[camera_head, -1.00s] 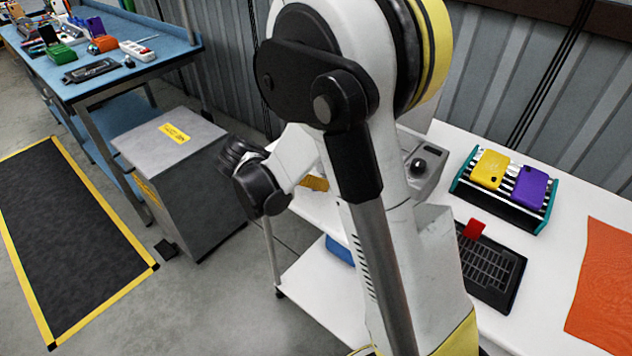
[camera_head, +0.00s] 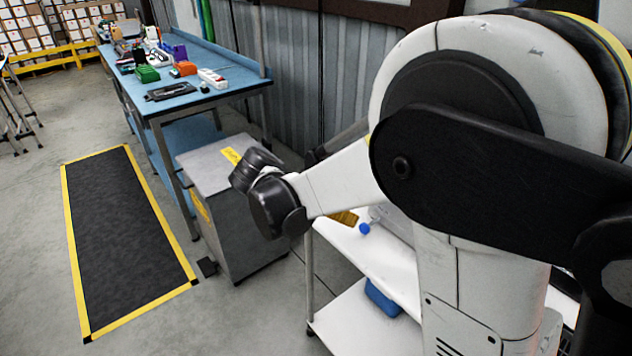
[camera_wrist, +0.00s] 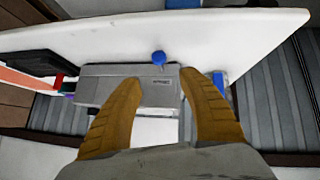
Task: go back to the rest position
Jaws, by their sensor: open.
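My gripper (camera_wrist: 158,90) shows in the wrist view with its two tan fingers spread apart and nothing between them. In that view it is over a grey box (camera_wrist: 105,88) beside the white table (camera_wrist: 225,40). A blue round knob (camera_wrist: 158,58) lies just beyond the fingertips. In the head view my arm fills the right half, bent, and only a small tan part of the gripper (camera_head: 344,217) shows behind the forearm.
A grey cabinet (camera_head: 235,240) with yellow labels stands left of my arm. Beyond it is a blue workbench (camera_head: 215,95) with several items. A black floor mat (camera_head: 125,240) with yellow edges lies at the left. A white cart shelf (camera_head: 345,320) is below my arm.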

